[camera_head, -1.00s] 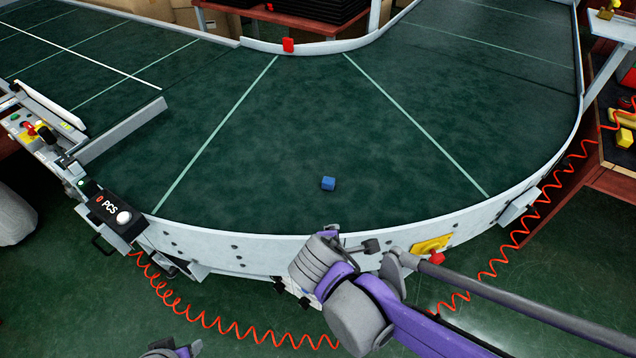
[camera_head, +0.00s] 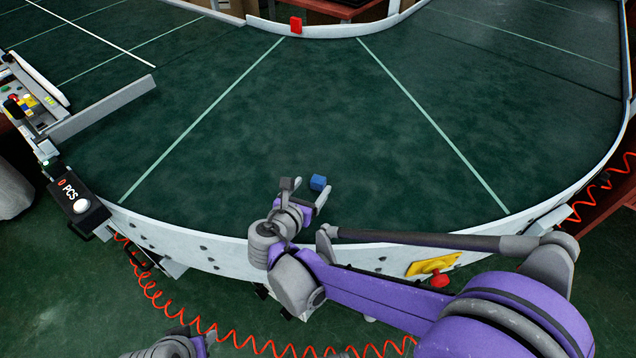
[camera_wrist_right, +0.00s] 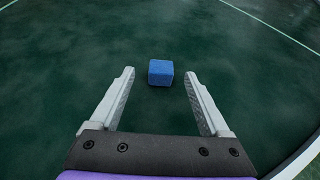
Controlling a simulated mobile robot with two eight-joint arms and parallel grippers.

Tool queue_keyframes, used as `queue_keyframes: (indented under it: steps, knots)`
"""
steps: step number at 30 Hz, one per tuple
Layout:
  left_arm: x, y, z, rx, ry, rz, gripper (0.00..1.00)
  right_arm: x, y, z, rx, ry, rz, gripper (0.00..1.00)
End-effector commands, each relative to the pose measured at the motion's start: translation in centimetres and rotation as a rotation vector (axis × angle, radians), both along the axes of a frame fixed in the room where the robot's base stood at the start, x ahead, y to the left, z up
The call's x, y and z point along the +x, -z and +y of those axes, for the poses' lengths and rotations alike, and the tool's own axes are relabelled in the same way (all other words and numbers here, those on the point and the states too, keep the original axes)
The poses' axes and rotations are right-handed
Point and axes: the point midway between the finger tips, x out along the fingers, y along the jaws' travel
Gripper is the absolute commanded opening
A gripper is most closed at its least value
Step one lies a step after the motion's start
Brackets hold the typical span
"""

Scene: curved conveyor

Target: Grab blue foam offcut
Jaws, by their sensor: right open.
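The blue foam offcut (camera_head: 318,183) is a small blue block lying on the dark green belt near the conveyor's front edge. My right gripper (camera_head: 306,186) reaches in over the front rim, its jaws open and pointing at the block. In the right wrist view the block (camera_wrist_right: 160,72) sits just beyond the fingertips, about midway between the two fingers (camera_wrist_right: 159,78). Nothing is between the fingers themselves.
The grey conveyor wall (camera_head: 200,240) curves along the front. A black counter box (camera_head: 75,200) stands at the left, and a grey guide bar (camera_head: 100,108) crosses the belt there. A red piece (camera_head: 296,25) is on the far wall. The belt around the block is clear.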

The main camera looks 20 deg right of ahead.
Motion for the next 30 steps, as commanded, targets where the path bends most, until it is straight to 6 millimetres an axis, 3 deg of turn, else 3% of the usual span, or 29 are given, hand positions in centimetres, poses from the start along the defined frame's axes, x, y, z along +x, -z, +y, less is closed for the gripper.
queue_keyframes:
  steps: [9, 16, 30]
  knots:
    - [0.1, 1.3, 0.0, 0.0, 0.0, 0.004, 0.5, 3.1, 2.0, -2.6, 0.0, 0.004, 0.001, 0.8]
    - [0.1, 1.2, 0.0, 0.0, 0.0, 0.004, 0.5, 3.4, 2.0, -2.6, 0.001, 0.0, 0.0, 0.8]
    - [0.1, 1.2, 0.0, 0.0, 0.0, 0.004, 0.5, 3.3, 2.0, -2.6, 0.001, 0.001, 0.0, 0.0]
